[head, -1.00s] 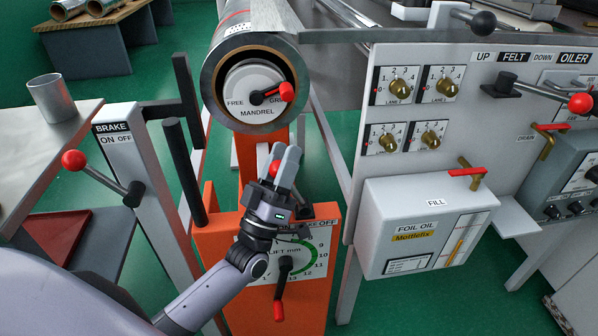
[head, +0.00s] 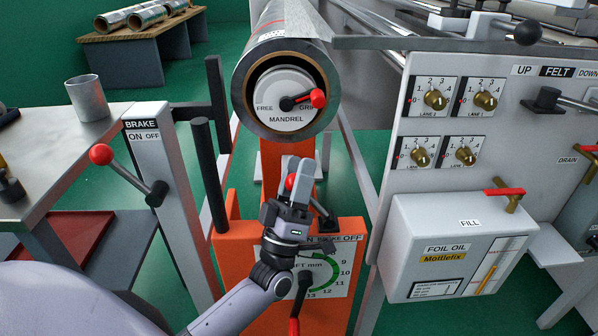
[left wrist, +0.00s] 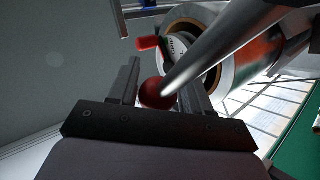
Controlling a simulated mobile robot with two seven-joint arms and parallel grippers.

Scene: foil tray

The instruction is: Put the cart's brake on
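The orange cart (head: 233,237) stands in the middle of the head view, with a partly hidden brake label (head: 332,239) on its top front edge. Its brake lever has a black pivot (head: 326,224) near the label and a red ball knob (head: 291,182). My left gripper (head: 297,172) is at this knob, with its fingers on either side. In the left wrist view the red knob (left wrist: 156,93) fills the gap between the fingers, and the fingers look shut on it. A grey rod (left wrist: 215,52) runs up and right from the knob. My right gripper is out of view.
Another lever with a red ball (head: 101,154) stands on a grey post marked BRAKE ON OFF at left. The foil roll and mandrel handle (head: 317,98) are just above my left gripper. A foil oil box (head: 430,225) is at right.

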